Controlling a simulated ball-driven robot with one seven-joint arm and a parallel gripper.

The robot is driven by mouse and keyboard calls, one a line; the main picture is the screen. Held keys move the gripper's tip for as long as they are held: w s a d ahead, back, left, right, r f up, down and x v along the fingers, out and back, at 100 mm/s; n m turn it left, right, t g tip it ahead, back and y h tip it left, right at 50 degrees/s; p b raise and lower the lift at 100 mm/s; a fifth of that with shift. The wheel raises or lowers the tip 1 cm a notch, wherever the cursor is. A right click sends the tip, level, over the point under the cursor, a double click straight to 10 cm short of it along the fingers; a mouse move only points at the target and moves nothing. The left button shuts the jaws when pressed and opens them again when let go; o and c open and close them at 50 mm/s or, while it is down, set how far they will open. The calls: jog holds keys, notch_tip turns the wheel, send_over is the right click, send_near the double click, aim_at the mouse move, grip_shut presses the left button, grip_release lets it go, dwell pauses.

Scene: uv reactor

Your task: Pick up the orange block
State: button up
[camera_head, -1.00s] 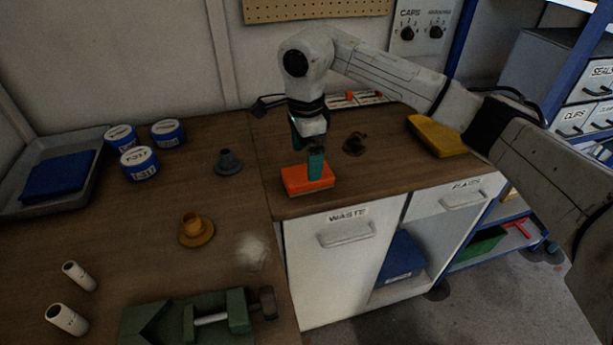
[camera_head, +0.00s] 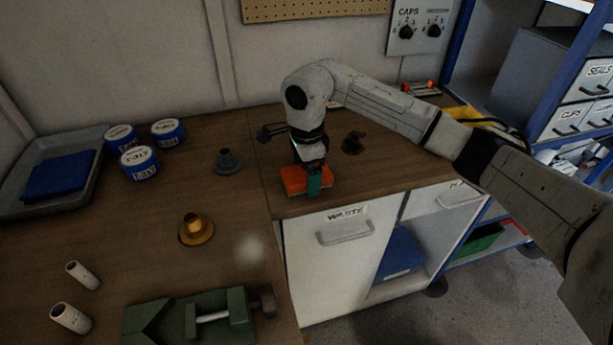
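The orange block (camera_head: 293,180) lies flat on the wooden worktop near its front edge, above the waste cabinet. My gripper (camera_head: 306,176) is lowered over it, pointing down. One teal finger stands in front of the block's near side and hides part of it. The other finger is mostly hidden behind the block and the gripper body. The fingers are spread apart across the block; I cannot see whether either touches it. The block shows no lift from the worktop.
A dark fitting (camera_head: 353,143) stands right of the gripper, and a grey flanged part (camera_head: 227,161) to its left. A brass flanged part (camera_head: 195,230), a green vise (camera_head: 195,318), blue-labelled tins (camera_head: 139,163) and a grey tray (camera_head: 92,180) are further left.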

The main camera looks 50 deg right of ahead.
jog(key=c, duration=0.8)
jog(key=shift+o, duration=0.2)
jog(key=shift+r, duration=0.2)
jog(key=shift+r+b, duration=0.3)
jog(key=shift+r, duration=0.25)
jog(key=s+a+r+b, duration=0.1)
jog(key=s+r+b, duration=0.1)
jog(key=s+r, duration=0.9)
jog(key=s, duration=0.3)
jog(key=shift+r+b, duration=0.3)
jog(key=shift+b, duration=0.1)
